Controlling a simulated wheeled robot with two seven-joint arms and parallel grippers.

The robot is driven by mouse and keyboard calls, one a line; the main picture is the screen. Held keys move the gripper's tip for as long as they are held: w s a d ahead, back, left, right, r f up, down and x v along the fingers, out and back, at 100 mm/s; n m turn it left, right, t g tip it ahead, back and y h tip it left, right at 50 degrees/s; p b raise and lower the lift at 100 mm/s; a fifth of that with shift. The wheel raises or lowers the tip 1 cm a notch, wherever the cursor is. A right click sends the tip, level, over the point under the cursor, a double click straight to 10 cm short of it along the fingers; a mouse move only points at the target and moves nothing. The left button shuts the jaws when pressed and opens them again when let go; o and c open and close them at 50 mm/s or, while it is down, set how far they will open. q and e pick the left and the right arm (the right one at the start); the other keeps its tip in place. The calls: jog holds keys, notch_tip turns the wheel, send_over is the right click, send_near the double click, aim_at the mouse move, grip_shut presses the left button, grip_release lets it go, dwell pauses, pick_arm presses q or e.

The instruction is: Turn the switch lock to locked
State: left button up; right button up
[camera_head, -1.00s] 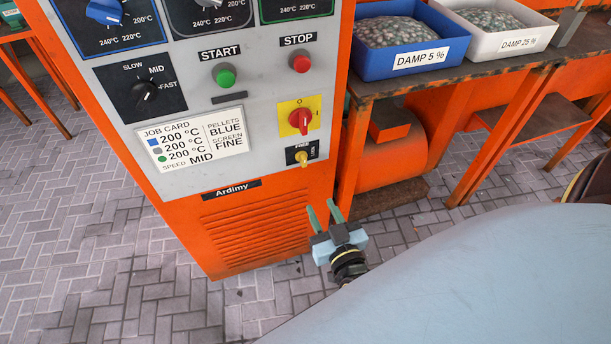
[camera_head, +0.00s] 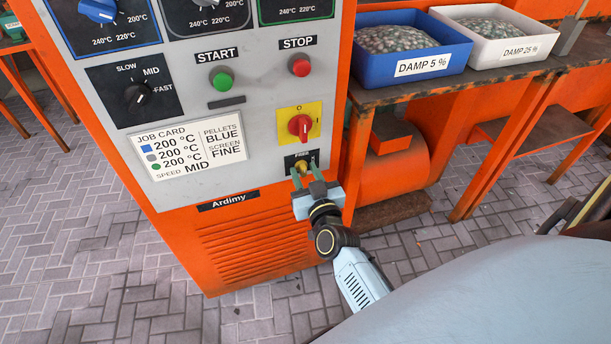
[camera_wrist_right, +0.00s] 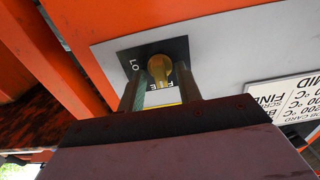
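The switch lock is a small brass knob (camera_head: 301,166) on a black plate low on the machine's grey panel, under the red rotary switch. In the right wrist view, the brass knob (camera_wrist_right: 160,68) points toward the partly hidden FREE lettering; the start of LOCK shows to the left. My right gripper (camera_head: 305,171) is at the plate with its two green fingers apart. In the right wrist view, the fingers of the right gripper (camera_wrist_right: 160,78) stand on either side of the knob; a firm grip is not visible. My left gripper is not in view.
The red rotary switch (camera_head: 300,126) on its yellow plate sits just above the lock. The stop button (camera_head: 301,66) and start button (camera_head: 222,79) are higher up. A bench (camera_head: 390,94) with a blue tray (camera_head: 408,66) stands to the right.

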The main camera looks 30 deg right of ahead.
grip_shut()
jog(key=shift+r, duration=0.1)
